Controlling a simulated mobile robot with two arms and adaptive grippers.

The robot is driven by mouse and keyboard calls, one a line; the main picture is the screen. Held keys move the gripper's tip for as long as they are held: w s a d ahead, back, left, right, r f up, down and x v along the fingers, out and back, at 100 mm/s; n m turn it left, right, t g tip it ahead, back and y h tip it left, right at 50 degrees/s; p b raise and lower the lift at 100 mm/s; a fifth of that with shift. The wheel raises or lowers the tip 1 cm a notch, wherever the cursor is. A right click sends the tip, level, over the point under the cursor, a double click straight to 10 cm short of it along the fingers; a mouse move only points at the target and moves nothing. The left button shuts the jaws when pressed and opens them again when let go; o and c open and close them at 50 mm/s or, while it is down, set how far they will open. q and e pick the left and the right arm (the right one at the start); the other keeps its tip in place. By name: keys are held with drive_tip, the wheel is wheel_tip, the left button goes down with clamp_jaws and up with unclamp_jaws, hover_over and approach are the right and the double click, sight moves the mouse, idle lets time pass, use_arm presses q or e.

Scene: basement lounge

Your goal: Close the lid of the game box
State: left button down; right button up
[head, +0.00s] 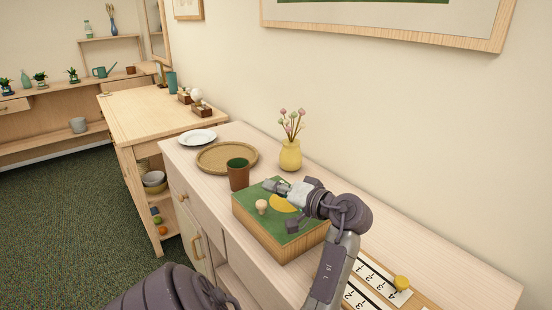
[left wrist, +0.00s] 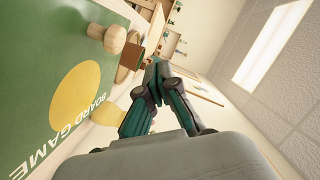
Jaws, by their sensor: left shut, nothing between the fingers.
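The game box (head: 263,237) is a wooden box on the pale sideboard, with a green lid that bears a yellow circle. The lid (head: 292,222) looks flat on top of the box, with no clear gap along the visible edges; my arm hides its right part. A round wooden knob (head: 262,205) stands on the lid. The left wrist view shows the green lid (left wrist: 40,60) close up, with "BOARD GAME" lettering and the knob (left wrist: 115,38). My left gripper (head: 274,187) is shut and empty above the lid's far side; contact cannot be told. My right gripper is not in view.
A brown cup (head: 238,178), a round wicker tray (head: 226,158), a white plate (head: 198,137) and a yellow vase (head: 290,155) stand behind the box. A numbered board (head: 372,272) lies to its right. The wall runs close behind.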

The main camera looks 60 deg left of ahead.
use_arm(q)
drive_tip(key=v, duration=0.7)
drive_tip(key=shift+d, duration=0.3)
